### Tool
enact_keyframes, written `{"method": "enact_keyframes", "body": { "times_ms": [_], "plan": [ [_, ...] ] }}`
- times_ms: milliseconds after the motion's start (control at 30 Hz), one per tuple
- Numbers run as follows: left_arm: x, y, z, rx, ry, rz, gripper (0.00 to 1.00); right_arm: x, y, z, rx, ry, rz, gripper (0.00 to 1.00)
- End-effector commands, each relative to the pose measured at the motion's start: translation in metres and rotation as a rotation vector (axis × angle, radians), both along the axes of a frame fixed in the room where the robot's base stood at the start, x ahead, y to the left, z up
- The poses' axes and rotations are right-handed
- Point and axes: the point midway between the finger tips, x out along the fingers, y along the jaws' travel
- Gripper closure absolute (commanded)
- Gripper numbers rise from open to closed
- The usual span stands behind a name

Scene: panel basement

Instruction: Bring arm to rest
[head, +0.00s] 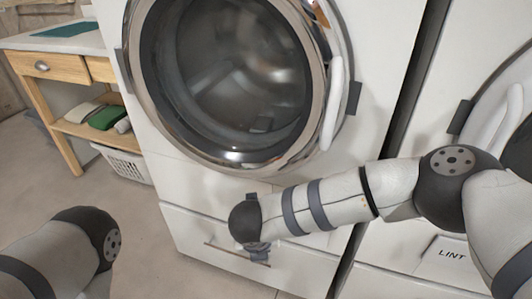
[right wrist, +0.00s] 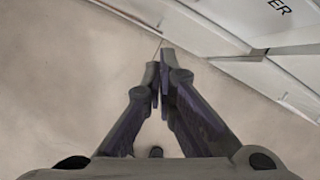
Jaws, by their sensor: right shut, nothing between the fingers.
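My right arm (head: 335,200) reaches in from the right across the front of the white washer (head: 185,180). Its wrist end is low, in front of the drawer under the round door. In the right wrist view my right gripper (right wrist: 162,62) has its fingers together with nothing between them. It points down over the bare floor, beside the white machine front. My left arm (head: 60,250) shows only in part at the lower left, and its gripper is out of view.
The round glass door (head: 235,75) looks shut. A drawer with a bar handle (head: 225,250) is below it. A second white machine (head: 395,240) with a LINT label stands at right. A wooden table (head: 45,65) and white basket (head: 125,163) are at left. Floor there is clear.

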Motion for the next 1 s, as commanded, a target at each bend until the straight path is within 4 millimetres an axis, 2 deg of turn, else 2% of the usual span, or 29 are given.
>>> {"method": "enact_keyframes", "body": {
  "times_ms": [67,100,167,200,233,267,300,400,500,600,700,1000],
  "plan": [
    [0.015,0.000,0.022,0.000,-0.046,0.001,0.35,-0.043,-0.023,-0.011,-0.201,-0.013,0.450,1.00],
    [0.023,0.000,0.032,0.000,-0.070,0.002,0.35,-0.073,-0.040,-0.019,-0.312,-0.004,0.734,1.00],
    [0.034,0.000,0.045,0.000,-0.105,0.004,0.35,-0.123,-0.068,-0.029,-0.444,0.028,1.147,1.00],
    [0.040,0.000,0.053,0.000,-0.126,0.004,0.35,-0.156,-0.087,-0.033,-0.504,0.055,1.395,1.00],
    [0.045,0.000,0.059,0.000,-0.142,0.005,0.35,-0.183,-0.102,-0.034,-0.532,0.077,1.569,1.00],
    [0.050,0.000,0.064,0.000,-0.158,0.005,0.35,-0.208,-0.117,-0.033,-0.553,0.097,1.734,1.00],
    [0.056,-0.001,0.071,-0.001,-0.179,0.006,0.35,-0.242,-0.138,-0.028,-0.563,0.123,1.943,1.00],
    [0.070,-0.001,0.085,-0.001,-0.228,0.007,0.35,-0.319,-0.184,-0.008,-0.521,0.167,2.381,1.00],
    [0.081,-0.001,0.096,-0.001,-0.265,0.007,0.35,-0.377,-0.218,0.018,-0.426,0.173,2.689,1.00],
    [0.087,-0.001,0.101,-0.001,-0.285,0.009,0.35,-0.413,-0.237,0.037,-0.335,0.159,2.865,1.00],
    [0.088,-0.001,0.102,-0.001,-0.288,0.009,0.35,-0.429,-0.244,0.045,-0.286,0.146,2.939,1.00],
    [0.086,-0.001,0.101,-0.001,-0.282,0.009,0.35,-0.432,-0.245,0.043,-0.273,0.143,2.947,1.00]
  ]
}}
